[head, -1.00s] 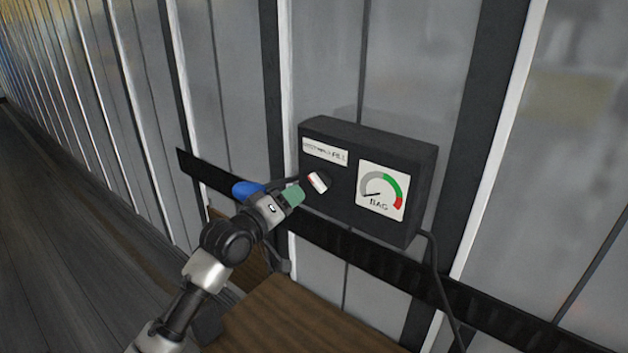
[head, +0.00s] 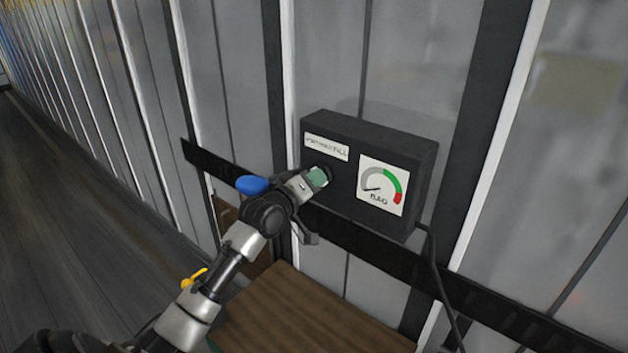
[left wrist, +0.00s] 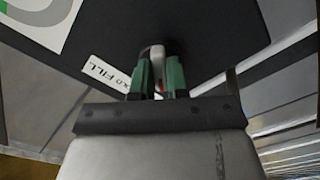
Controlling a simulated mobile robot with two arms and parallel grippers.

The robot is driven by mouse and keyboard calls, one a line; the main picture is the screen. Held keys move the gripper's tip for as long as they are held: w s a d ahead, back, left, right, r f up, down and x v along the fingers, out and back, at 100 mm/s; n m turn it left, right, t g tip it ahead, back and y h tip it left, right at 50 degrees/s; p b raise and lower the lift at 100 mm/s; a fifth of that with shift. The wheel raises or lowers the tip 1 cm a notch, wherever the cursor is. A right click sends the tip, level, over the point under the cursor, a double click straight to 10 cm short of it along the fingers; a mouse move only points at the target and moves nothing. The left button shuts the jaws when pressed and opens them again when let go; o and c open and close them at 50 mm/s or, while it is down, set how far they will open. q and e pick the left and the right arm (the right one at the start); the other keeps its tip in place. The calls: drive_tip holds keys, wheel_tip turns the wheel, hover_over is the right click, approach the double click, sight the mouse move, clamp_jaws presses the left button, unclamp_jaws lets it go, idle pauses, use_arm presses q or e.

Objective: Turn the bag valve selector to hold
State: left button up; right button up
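The black valve box (head: 345,193) is mounted on the wall and carries a white label strip (head: 326,147) above its selector. The label reads partly "HOLD FILL"; its left part is too small to read. In the left wrist view the selector knob (left wrist: 155,53) is white with a red mark. My left gripper (head: 318,178) is at the selector and hides most of it in the head view. In the left wrist view its green fingers (left wrist: 158,72) lie on both sides of the knob and appear closed on it. My right gripper is not in view.
The BAG gauge (head: 382,186) sits right of the selector, its needle at the low grey end. A black rail (head: 365,243) runs along the wall below. A wooden surface (head: 305,315) stands below the box. A blue object (head: 252,185) is beside my left arm; a cable (head: 437,275) hangs right.

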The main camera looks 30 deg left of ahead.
use_arm(q)
clamp_jaws()
drive_tip(key=shift+m+b, duration=0.7)
drive_tip(key=shift+m, duration=4.1)
